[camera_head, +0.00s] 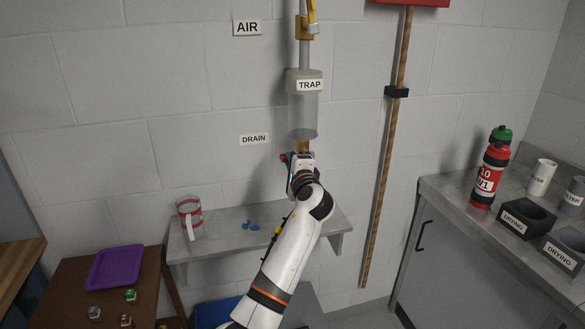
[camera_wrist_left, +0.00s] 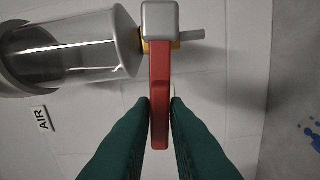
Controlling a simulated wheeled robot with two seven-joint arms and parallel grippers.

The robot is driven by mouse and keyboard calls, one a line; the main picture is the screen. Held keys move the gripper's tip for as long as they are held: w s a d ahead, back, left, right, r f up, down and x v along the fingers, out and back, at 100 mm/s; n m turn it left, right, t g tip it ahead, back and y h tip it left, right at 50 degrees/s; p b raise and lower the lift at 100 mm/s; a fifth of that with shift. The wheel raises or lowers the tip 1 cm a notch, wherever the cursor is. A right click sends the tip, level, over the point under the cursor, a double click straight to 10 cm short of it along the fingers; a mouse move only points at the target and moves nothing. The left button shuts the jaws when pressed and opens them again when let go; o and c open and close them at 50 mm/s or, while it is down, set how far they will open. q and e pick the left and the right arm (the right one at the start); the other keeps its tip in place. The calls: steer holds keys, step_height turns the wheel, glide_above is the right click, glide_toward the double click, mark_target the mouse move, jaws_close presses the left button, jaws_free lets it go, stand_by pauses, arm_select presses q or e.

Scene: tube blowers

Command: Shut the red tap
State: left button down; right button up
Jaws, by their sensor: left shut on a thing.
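The red tap is a red lever (camera_wrist_left: 160,75) on a grey hub (camera_wrist_left: 160,20), with a brass body behind it and a short grey outlet. In the wrist view the lever lies crosswise to the axis of the clear trap (camera_wrist_left: 75,52). My left gripper (camera_wrist_left: 160,108) is shut on the lever's free end, one green finger on each side. In the head view the left gripper (camera_head: 296,163) is just below the trap (camera_head: 303,112) and hides most of the tap; a bit of red (camera_head: 284,157) shows at its left. My right gripper is out of view.
A wooden pole (camera_head: 386,150) stands right of the pipe. A counter (camera_head: 450,195) with bottles and black bins is at right. A brown table (camera_head: 75,290) with a purple tray (camera_head: 115,267) is at left.

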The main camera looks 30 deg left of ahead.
arm_select(q)
steer(key=shift+f+n+b, duration=0.55)
steer(key=shift+n+b, duration=0.15)
steer(key=shift+n, duration=0.1)
steer(key=c, duration=1.5)
jaws_free()
steer(key=b+v, duration=0.2)
steer(key=v, duration=1)
